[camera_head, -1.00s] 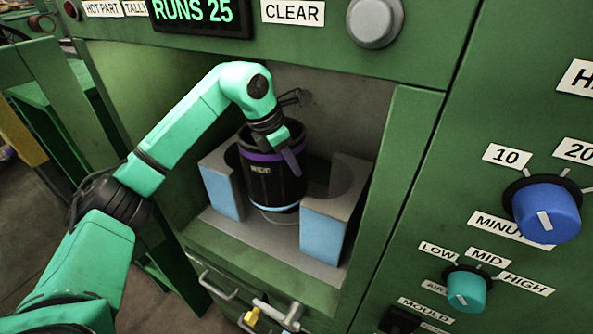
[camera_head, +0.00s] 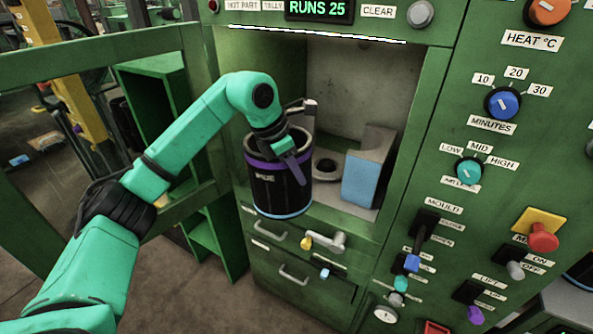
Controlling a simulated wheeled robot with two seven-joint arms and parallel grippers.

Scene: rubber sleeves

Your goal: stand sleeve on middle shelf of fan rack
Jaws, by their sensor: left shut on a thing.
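The sleeve (camera_head: 279,190) is a black open-topped cylinder with a purple band near the top, a pale blue band at the bottom and a small label. My left gripper (camera_head: 291,150) is shut on its rim, and the sleeve hangs upright in front of the green machine's open chamber. The sleeve hides the left part of the chamber floor. My right gripper is not in view. I see a green shelf unit (camera_head: 160,95) behind the arm at left, but cannot tell whether it is the fan rack.
The chamber holds a grey and blue mould half (camera_head: 368,170) and a round seat (camera_head: 326,168). The machine's door frame (camera_head: 95,62) stands open at left. A knob panel (camera_head: 480,150) is at right. Drawer handles and a tap (camera_head: 326,240) sit below the sleeve.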

